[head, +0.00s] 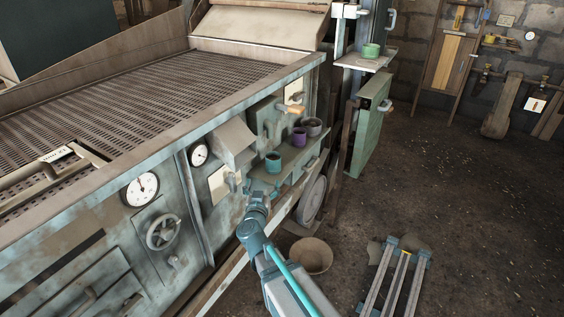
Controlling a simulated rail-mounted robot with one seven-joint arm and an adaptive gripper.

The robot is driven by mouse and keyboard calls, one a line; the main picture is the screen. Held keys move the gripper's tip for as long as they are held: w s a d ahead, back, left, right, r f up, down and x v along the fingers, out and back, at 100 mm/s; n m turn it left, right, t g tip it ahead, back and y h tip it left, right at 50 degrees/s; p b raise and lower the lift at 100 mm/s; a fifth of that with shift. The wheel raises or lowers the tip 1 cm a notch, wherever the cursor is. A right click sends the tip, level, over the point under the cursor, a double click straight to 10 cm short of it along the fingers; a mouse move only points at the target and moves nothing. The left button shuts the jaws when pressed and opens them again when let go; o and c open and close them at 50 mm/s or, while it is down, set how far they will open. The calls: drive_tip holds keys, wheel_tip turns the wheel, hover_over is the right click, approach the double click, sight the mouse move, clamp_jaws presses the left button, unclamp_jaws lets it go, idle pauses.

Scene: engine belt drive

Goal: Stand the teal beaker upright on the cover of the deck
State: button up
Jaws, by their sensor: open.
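The teal beaker (273,163) stands upright, its dark mouth facing up, at the near end of a narrow shelf on the side of the machine. My gripper (262,190) is open, just below and in front of the beaker in the picture. It seems empty; its fingers are small here, and I cannot tell whether they touch the shelf edge. The deck (150,95) is the wide slotted top of the machine. A plain sloping panel (260,24) at its far end may be the cover; I cannot tell for sure.
A purple cup (300,137) and a grey cup (314,126) stand farther along the shelf. A hood (232,142) juts out left of the beaker. A green pot (371,51) sits on a separate bracket. A bucket (311,256) stands on the floor below.

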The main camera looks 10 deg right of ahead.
sight(272, 163)
drive_tip(key=shift+m+h, duration=0.5)
drive_tip(key=shift+h, duration=0.1)
drive_tip(key=x, duration=0.3)
drive_tip(key=d+r+x, duration=0.1)
drive_tip(key=x, duration=0.7)
drive_tip(key=shift+s+d+r, duration=0.2)
drive_tip(key=shift+r, duration=0.1)
drive_tip(key=c, duration=1.4)
drive_tip(key=shift+r, duration=0.15)
drive_tip(key=shift+r+p, duration=0.7)
drive_tip(key=shift+p, duration=0.15)
drive_tip(key=s+r+p, duration=1.1)
drive_tip(key=s+p, duration=0.3)
drive_tip(key=p, duration=0.1)
drive_tip(key=shift+w+a+r+n+t+y, duration=0.15)
drive_tip(key=shift+w+r+n+y, duration=0.45)
drive_tip(key=shift+y, duration=0.35)
drive_tip(key=shift+w+a+r+n+t+y, duration=0.2)
drive_tip(key=shift+w+r+n+y, duration=0.15)
drive_tip(key=shift+r+n+y, duration=0.45)
drive_tip(key=shift+w+a+r+n+t+y, duration=0.15)
drive_tip(key=shift+w+r+n+y, duration=0.3)
drive_tip(key=shift+y, duration=0.6)
